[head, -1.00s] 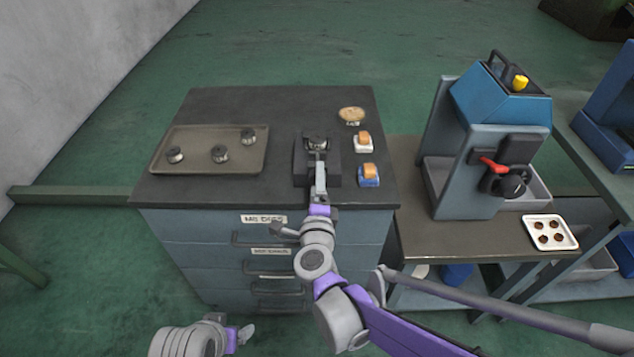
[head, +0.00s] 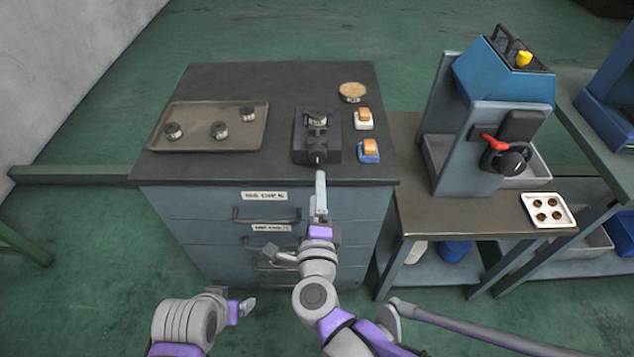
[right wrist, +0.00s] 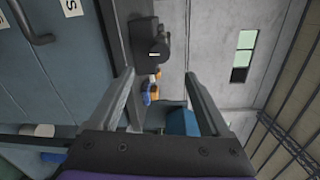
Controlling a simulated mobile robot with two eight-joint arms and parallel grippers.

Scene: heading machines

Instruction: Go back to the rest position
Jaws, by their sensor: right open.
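My right gripper (head: 320,178) is in front of the cabinet's front edge, just short of the dark fixture block (head: 317,140) on the cabinet top. In the right wrist view its two fingers (right wrist: 160,76) stand wide apart with nothing held between them. A dark round die piece (head: 316,118) sits on the block, apart from the gripper. My left gripper (head: 246,306) is low at the bottom of the head view, in front of the drawers. Its fingers are too small and edge-on to tell their opening.
A tray (head: 240,139) with three dark round pieces lies on the cabinet top (head: 280,80). Two orange-topped blocks (head: 364,118) and a round tan-topped piece (head: 352,91) are right of the fixture. A blue press (head: 500,75) and a white tray (head: 566,222) stand on the right bench.

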